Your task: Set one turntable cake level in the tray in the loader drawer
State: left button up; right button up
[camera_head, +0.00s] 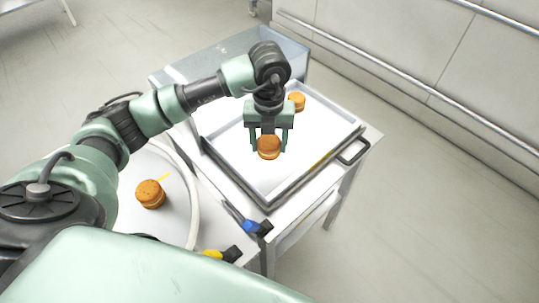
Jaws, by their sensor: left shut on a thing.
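My left gripper (268,143) points down over the white tray (313,146) and is shut on an orange-brown cake (269,153), which looks level between the fingers. I cannot tell whether this cake touches the tray floor. A third cake (150,194) stands on the round white turntable (172,222) at the lower left. The tray lies in the drawer (277,198), which has a dark handle (354,152) at its right. My right gripper does not show.
A blue-handled tool (256,227) and a yellow-and-black one (222,254) lie near the turntable's right edge. A pale box-like unit (220,58) stands behind the tray. A wall with a rail (400,79) runs along the right, with clear floor before it.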

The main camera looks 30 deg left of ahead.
aim_at(269, 167)
pick_arm(q)
notch_tip(269, 167, down, 6)
jog(key=shift+f+p, duration=0.15)
jog(key=shift+p, duration=0.35)
jog(key=shift+f, duration=0.25)
jog(key=shift+f, duration=0.2)
jog(key=o, duration=0.9)
jog(key=shift+c, duration=0.2)
jog(key=shift+r, duration=0.1)
